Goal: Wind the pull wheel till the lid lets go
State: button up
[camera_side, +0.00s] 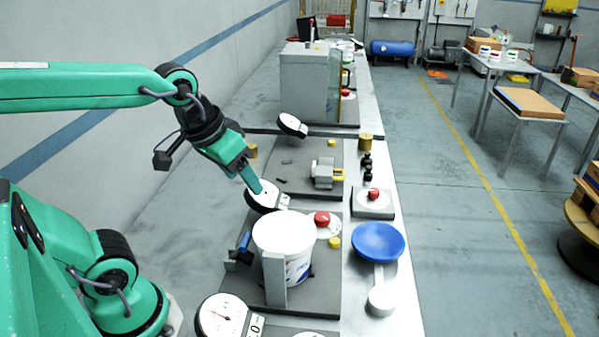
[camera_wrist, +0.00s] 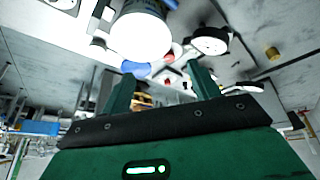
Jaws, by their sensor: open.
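A white bucket (camera_side: 284,262) with a white lid (camera_side: 284,232) stands on a dark grey plate in the side view. The lid appears seated on the rim. The bucket also shows, seen at an angle, in the wrist view (camera_wrist: 140,36). A small blue part (camera_side: 244,242) sits on a dark block at the bucket's left; I cannot tell whether it belongs to the pull wheel. No wheel is clearly made out. My gripper (camera_side: 257,188) is above and behind the bucket, in front of a round dial. In the wrist view my gripper (camera_wrist: 163,82) has its fingers apart, with nothing between them.
The round dial (camera_side: 266,199) is close to my fingertips in the picture. A red button (camera_side: 321,218) and a blue dish (camera_side: 378,241) are right of the bucket. Another dial (camera_side: 222,316) stands in front. A grey clamp-like fixture (camera_side: 323,173) and a grey cabinet (camera_side: 305,85) are farther back.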

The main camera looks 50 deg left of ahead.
jog(key=w+f+n+g, duration=0.1)
jog(key=w+n+g, duration=0.15)
jog(key=w, duration=0.45)
jog(key=n+g, duration=0.3)
jog(key=n, duration=0.4)
send_over(322, 216)
jog(key=shift+t, duration=0.25)
notch_tip(322, 216, down, 13)
jog(key=shift+f, duration=0.2)
jog(key=shift+w+f, duration=0.1)
jog(key=shift+f, duration=0.1)
jog(key=shift+f, duration=3.9)
jog(key=c, duration=1)
